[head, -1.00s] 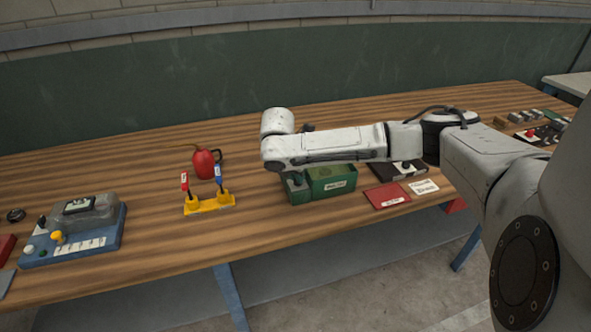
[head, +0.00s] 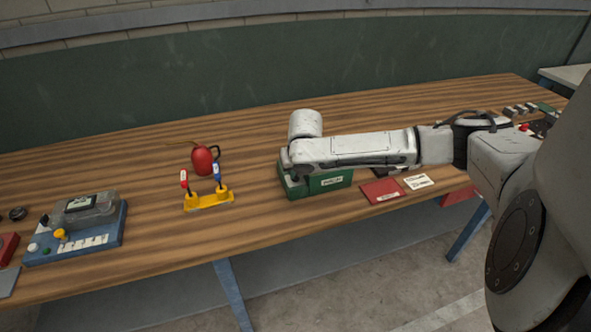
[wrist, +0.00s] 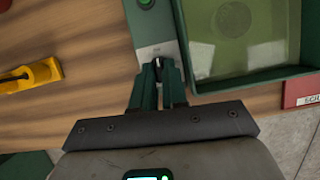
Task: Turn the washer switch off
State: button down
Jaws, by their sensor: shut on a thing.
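The green washer box (head: 330,182) stands on the wooden bench, below my forearm in the head view. My gripper (wrist: 160,68) is shut on the small dark switch lever (wrist: 158,62) at the near end of this panel. The fingers hide much of the lever, so its setting cannot be told. My wrist hides the panel's top in the head view.
A yellow stand (head: 209,201) with red and blue tagged levers is left of the washer, with a red oil can (head: 203,160) behind it. A red booklet (head: 382,191) and white card (head: 418,181) lie to the right. A blue-based device (head: 75,240) is far left.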

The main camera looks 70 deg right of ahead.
jog(key=shift+n, duration=0.5)
jog(key=c, duration=1.2)
grip_release()
jog(key=shift+o, duration=0.2)
jog(key=v, duration=1)
jog(key=shift+s+r+b, duration=0.3)
jog(key=shift+r+b, duration=0.05)
jog(key=shift+b, duration=0.1)
